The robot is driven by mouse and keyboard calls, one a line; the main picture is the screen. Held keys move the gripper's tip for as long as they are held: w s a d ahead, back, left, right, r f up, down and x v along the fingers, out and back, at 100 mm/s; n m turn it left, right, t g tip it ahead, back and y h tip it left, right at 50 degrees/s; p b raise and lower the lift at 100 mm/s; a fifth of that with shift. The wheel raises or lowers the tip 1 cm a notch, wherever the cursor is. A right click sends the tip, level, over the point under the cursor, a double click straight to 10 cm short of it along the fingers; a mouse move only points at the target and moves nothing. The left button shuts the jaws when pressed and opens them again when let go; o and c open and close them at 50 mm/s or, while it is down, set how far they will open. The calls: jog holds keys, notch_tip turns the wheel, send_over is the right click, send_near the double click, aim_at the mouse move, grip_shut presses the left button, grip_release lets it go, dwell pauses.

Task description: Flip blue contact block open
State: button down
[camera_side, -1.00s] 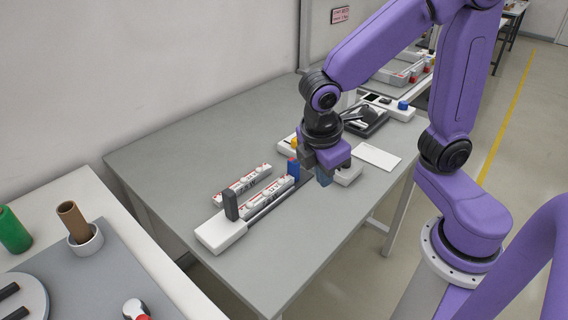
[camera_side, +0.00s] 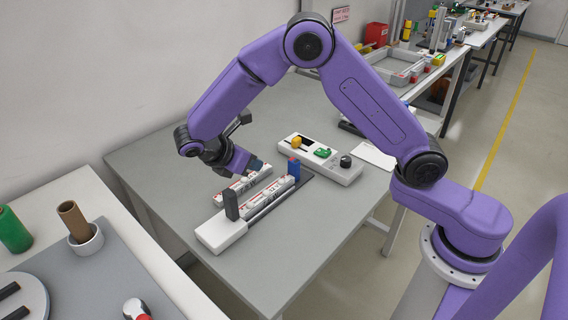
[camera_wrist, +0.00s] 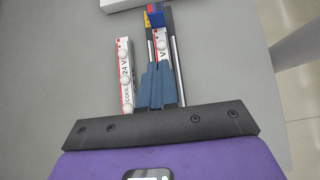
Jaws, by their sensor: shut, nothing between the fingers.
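The blue contact block (camera_side: 294,169) stands upright at the far end of a rail fixture (camera_side: 222,232), which has a white base and a dark grey upright post (camera_side: 231,205). In the wrist view, the blue block (camera_wrist: 155,17) is near the top, beyond my fingertips. My gripper (camera_side: 262,167) is shut and empty, left of the blue block and apart from it in the side view. Its blue-grey fingers (camera_wrist: 158,68) appear together in the wrist view. They partly hide the rail and the white labelled strip (camera_wrist: 161,42) along it.
A second white labelled strip (camera_wrist: 125,75) lies beside the rail. A white panel (camera_side: 342,176) with yellow, green and black controls lies behind, to the right. A white card (camera_side: 374,155) is farther right. The grey table (camera_side: 160,165) is clear at the left.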

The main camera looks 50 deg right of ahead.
aim_at(293, 161)
jog(key=shift+w, duration=0.1)
dwell(0.3)
jog(key=x, duration=1)
jog(key=shift+d+f, duration=0.1)
jog(key=shift+d, duration=1.95)
jog(key=shift+d, duration=1.9)
